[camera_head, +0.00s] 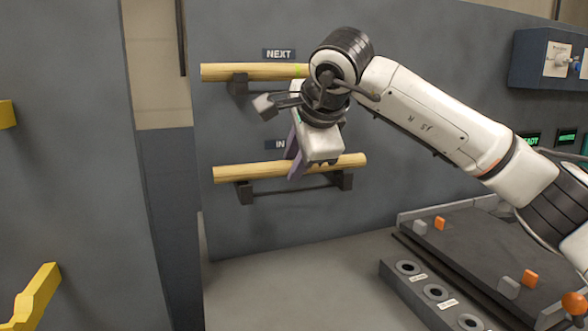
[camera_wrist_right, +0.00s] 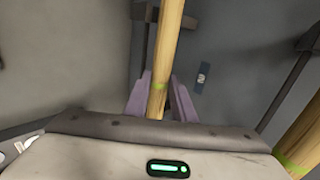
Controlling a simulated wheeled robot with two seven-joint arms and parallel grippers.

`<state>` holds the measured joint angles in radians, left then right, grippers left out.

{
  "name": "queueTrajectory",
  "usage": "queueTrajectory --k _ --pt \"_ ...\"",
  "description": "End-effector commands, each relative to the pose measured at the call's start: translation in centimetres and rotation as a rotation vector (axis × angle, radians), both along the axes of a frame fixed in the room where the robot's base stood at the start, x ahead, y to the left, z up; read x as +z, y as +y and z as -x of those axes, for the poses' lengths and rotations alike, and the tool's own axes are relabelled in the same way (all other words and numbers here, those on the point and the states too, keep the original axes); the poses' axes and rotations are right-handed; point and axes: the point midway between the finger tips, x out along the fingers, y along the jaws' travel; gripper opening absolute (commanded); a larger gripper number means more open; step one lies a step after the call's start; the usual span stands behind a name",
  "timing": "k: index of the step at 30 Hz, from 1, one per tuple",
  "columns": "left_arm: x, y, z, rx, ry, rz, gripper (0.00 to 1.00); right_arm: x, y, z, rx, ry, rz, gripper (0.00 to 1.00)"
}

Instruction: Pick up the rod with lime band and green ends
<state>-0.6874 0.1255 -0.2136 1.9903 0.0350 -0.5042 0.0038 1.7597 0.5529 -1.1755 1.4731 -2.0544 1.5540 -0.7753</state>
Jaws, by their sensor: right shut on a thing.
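The lower wooden rod (camera_head: 240,173) lies level at the wall bracket under a label partly hidden by my arm. My right gripper (camera_head: 294,168) is shut on this rod near its middle, its purple fingers on either side. In the right wrist view the held rod (camera_wrist_right: 168,45) runs between the fingers (camera_wrist_right: 160,105), with a lime band near them. A second wooden rod (camera_head: 250,72) lies on the upper bracket under the NEXT label. Its lime band shows beside my wrist, and it also shows in the right wrist view (camera_wrist_right: 305,145). The end colours are unclear. My left gripper is out of view.
The dark lower bracket (camera_head: 245,193) and upper bracket (camera_head: 238,88) stick out from the grey wall panel. A block with several round holes (camera_head: 434,293) stands at lower right, beside a dark bench (camera_head: 480,250) with orange pieces. Yellow bars show at far left.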

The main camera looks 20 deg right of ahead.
Motion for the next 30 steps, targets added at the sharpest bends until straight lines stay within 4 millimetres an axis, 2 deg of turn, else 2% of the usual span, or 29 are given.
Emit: queueTrajectory --k 1,10,11,20,30 --pt "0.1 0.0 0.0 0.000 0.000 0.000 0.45 1.0 0.1 0.0 0.001 -0.006 -0.002 0.00" --pt "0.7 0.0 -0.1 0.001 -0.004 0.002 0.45 6.0 0.1 0.0 0.000 -0.006 -0.002 0.00" --pt "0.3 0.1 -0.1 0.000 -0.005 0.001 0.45 5.6 0.0 0.5 0.001 -0.005 0.000 0.00" --pt "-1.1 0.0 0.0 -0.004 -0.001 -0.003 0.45 5.4 -0.2 6.5 0.004 -0.007 0.002 0.00" --pt "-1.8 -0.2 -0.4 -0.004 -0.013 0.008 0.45 5.4 -0.5 15.5 0.003 -0.007 0.001 0.00"
